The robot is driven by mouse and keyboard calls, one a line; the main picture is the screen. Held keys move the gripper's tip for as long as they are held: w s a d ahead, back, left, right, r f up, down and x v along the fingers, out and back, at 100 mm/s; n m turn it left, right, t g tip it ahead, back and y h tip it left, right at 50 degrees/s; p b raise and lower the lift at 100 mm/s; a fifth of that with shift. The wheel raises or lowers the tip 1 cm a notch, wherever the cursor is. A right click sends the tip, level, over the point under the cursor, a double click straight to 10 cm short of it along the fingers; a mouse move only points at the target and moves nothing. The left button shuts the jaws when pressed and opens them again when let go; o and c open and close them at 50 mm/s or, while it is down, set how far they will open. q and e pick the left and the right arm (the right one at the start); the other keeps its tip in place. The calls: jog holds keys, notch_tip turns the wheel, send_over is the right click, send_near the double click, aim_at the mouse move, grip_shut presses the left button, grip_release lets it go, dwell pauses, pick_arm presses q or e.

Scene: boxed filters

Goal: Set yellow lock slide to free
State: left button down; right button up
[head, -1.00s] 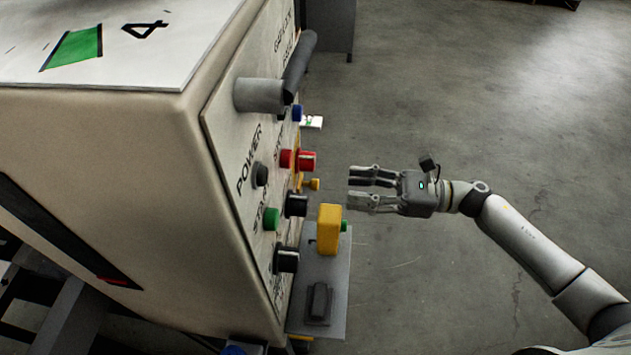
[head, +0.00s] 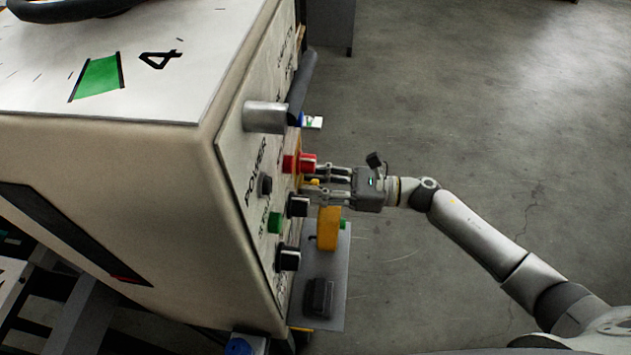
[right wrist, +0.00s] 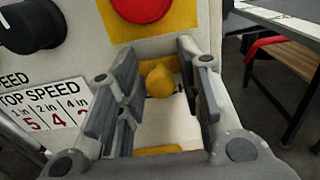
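A small yellow knob (right wrist: 160,79), which looks like the lock slide, sticks out of the machine's panel below a red button. It also shows in the head view (head: 315,182), partly covered by my fingers. My right gripper (right wrist: 158,95) is open, with a finger on each side of the yellow knob and a visible gap to each. In the head view the right gripper (head: 322,184) reaches the panel from the right. The slide's track and setting are mostly hidden. My left gripper is not in view.
The red button (right wrist: 142,5) on its yellow plate is just above my fingers. A black knob (head: 298,206) and a yellow block (head: 328,228) over a grey shelf (head: 338,290) are close below. A grey handle (head: 264,117) juts out above. The floor at right is clear.

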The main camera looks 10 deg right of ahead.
grip_shut()
jog(key=s, duration=0.2)
jog(key=s+a, duration=0.1)
jog(key=shift+s, duration=0.35)
jog(key=shift+o, duration=1.8)
grip_release()
jog(key=shift+s, duration=0.1)
jog(key=v, duration=1.2)
